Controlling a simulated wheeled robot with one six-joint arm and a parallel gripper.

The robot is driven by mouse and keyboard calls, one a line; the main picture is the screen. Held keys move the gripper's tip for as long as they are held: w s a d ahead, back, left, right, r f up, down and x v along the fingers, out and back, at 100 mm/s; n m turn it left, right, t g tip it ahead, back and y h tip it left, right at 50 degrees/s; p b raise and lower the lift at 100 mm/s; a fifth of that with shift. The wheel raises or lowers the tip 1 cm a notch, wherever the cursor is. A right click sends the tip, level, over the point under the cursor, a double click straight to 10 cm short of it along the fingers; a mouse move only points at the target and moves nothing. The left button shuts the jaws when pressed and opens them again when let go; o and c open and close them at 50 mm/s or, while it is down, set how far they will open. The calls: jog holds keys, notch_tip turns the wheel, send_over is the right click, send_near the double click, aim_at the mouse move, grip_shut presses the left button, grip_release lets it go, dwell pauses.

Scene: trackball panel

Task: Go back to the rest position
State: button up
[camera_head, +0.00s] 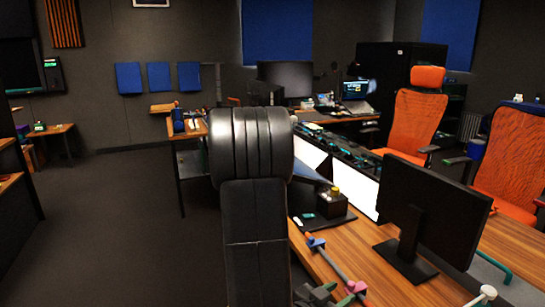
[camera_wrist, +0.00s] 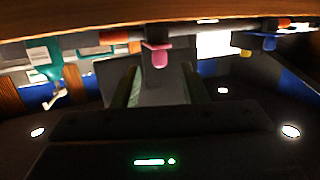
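In the wrist view, the two fingers of my gripper (camera_wrist: 160,88) stand apart. The gap between them holds nothing that I can make out; a grey surface shows behind it.
A black monitor (camera_head: 435,212) and a bar clamp (camera_head: 332,262) are on the desk. Orange chairs (camera_head: 412,122) stand at the right. The carpet (camera_head: 110,220) at left is clear.

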jog(key=p+v, duration=0.1)
jog(key=v, duration=1)
send_near(353, 284)
jog(key=x, duration=0.8)
jog(key=shift+w+a+f, duration=0.15)
jog(key=shift+w+a, duration=0.05)
jog(key=r+g+y+p, duration=0.1)
jog(key=p, duration=0.3)
jog(key=shift+d+m+y, duration=0.15)
jog(key=shift+m+y, duration=0.15)
jog(key=shift+y, duration=0.1)
jog(key=y+p, duration=0.1)
jog(key=p, duration=0.2)
jog(key=d+r+g+y+p, duration=0.1)
jog(key=p, duration=0.3)
jog(key=shift+w+r+m, duration=0.25)
jog(key=shift+m, duration=0.05)
jog(key=shift+w+d+r+g+y+p, duration=0.2)
jog(key=shift+g+y+p, duration=0.35)
jog(key=shift+p, duration=0.55)
jog(key=shift+d, duration=0.1)
jog(key=shift+f+y+p, duration=0.1)
jog(key=shift+y+p, duration=0.2)
jog(key=shift+y, duration=0.05)
